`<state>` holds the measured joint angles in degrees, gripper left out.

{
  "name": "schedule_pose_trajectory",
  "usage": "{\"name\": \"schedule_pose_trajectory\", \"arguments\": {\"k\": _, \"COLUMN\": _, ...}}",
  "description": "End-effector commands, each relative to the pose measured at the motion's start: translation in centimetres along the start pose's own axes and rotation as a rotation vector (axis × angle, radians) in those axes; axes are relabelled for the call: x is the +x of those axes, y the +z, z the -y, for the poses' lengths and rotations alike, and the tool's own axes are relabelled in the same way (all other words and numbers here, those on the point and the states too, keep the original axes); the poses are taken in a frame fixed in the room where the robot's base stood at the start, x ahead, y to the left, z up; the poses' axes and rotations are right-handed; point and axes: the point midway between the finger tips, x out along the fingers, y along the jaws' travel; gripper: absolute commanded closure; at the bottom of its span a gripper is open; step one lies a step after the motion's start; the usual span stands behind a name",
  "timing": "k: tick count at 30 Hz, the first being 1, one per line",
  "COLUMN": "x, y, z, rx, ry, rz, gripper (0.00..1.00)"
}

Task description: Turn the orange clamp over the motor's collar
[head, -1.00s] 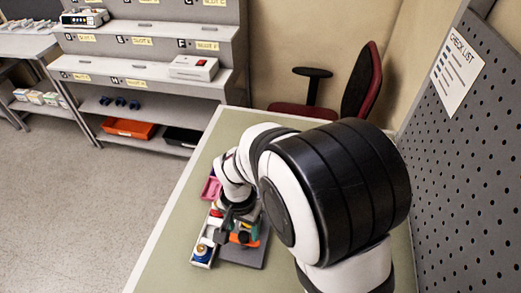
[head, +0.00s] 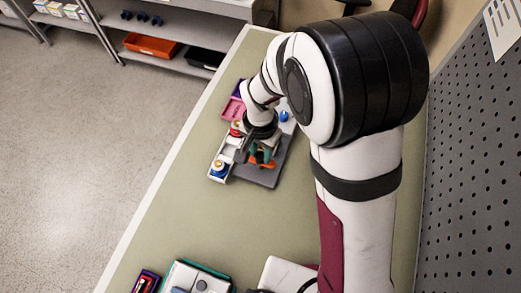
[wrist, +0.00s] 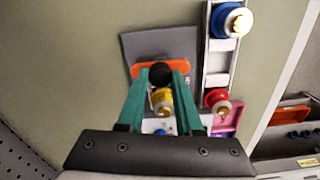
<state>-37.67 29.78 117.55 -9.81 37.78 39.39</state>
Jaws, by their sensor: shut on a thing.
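The orange clamp (wrist: 138,69) lies across the grey plate (wrist: 150,42) in the wrist view, with a round black knob (wrist: 160,72) at its middle. It also shows in the head view (head: 263,163), partly covered by my gripper. My gripper (wrist: 161,78) has green fingers on either side of the black knob, shut on the clamp there. A brass-coloured collar or motor part (wrist: 162,101) sits between the fingers, closer to the palm.
A white tray (head: 218,178) beside the plate holds a blue part (wrist: 230,20) and a red part (wrist: 217,98). A pink bin (head: 233,108) stands behind. Devices (head: 195,278) lie at the near table edge. The green table between is clear.

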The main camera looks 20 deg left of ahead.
Motion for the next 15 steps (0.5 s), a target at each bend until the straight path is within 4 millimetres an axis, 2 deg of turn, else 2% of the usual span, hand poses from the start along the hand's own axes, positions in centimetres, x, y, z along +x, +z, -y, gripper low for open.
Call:
{"name": "schedule_pose_trajectory", "arguments": {"k": 8, "x": -0.02, "y": 0.01, "z": -0.01, "rx": -0.046, "ry": 0.000, "rz": 0.001, "gripper": 1.00}}
{"name": "schedule_pose_trajectory", "arguments": {"k": 15, "x": 0.00, "y": 0.05, "z": -0.01, "rx": -0.203, "ry": 0.001, "rz": 0.003, "gripper": 1.00}}
